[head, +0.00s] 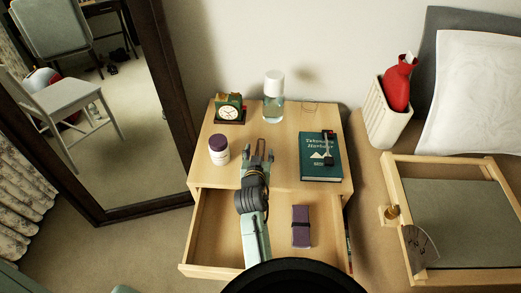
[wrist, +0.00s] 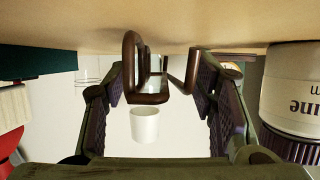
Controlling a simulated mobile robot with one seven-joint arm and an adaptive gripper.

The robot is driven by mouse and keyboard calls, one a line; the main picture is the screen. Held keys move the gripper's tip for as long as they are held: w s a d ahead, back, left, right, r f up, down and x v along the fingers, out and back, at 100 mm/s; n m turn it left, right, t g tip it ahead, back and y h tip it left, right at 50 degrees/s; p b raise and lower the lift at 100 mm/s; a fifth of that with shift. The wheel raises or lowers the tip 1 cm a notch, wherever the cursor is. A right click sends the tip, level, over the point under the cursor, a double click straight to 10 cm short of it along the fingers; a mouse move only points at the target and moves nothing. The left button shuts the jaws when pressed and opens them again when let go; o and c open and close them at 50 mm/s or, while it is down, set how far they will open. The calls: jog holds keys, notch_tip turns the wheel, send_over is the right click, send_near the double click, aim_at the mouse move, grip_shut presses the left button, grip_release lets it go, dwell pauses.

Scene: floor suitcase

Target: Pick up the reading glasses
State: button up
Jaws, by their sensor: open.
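The reading glasses have thick dark brown frames. They show in the wrist view (wrist: 149,98) between the spread fingers, partly edge-on, on the tabletop, which appears at the top of that picture. In the head view the glasses (head: 272,144) are a small brown shape on the nightstand top at my fingertips, partly hidden by my gripper. My gripper (head: 258,156) is open and low over the front middle of the nightstand top. In the wrist view my gripper (wrist: 165,110) has one finger on each side of the glasses, with visible gaps. It holds nothing.
On the nightstand (head: 225,177) stand a white jar with purple lid (head: 219,151) and clock (head: 229,112) at left. A white-capped bottle (head: 273,98) stands behind; a green book (head: 320,157) lies right. The open drawer (head: 217,230) below holds a purple case (head: 301,226).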

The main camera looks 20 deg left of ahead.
jog(key=shift+w+a+f, duration=0.1)
jog(key=shift+w+f, duration=0.1)
jog(key=shift+w, duration=0.2)
jog(key=shift+s+r, duration=0.1)
jog(key=shift+c, duration=0.2)
jog(key=c, duration=1.1)
jog(key=shift+o, duration=0.2)
jog(key=shift+r, duration=0.1)
